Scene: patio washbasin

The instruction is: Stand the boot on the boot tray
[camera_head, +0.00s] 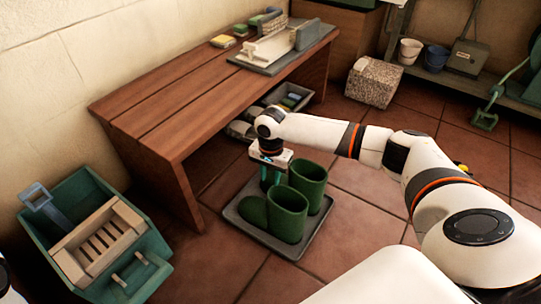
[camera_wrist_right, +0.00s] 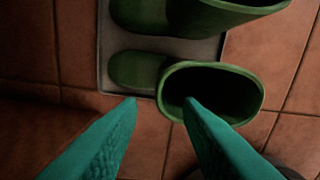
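Two green boots stand upright side by side on the grey boot tray (camera_head: 240,223), toes to the left. The front boot (camera_head: 287,214) shows fully in the head view. The rear boot (camera_head: 310,180) is partly hidden by the front boot and my gripper. My right gripper (camera_head: 270,181) points down beside the rear boot. In the right wrist view its teal fingers (camera_wrist_right: 158,100) are apart with nothing held between them. One fingertip overlaps the opening of the nearer boot (camera_wrist_right: 245,90); I cannot tell whether it touches. The other boot (camera_wrist_right: 205,15) is cut off at the top. My left gripper is out of view.
A wooden bench (camera_head: 165,110) stands behind and left of the tray, with a grey container (camera_head: 292,98) under it. A green tub (camera_head: 150,280) with a slatted wooden piece is at lower left. A speckled block (camera_head: 373,82) stands farther back. Tiled floor in front of the tray is clear.

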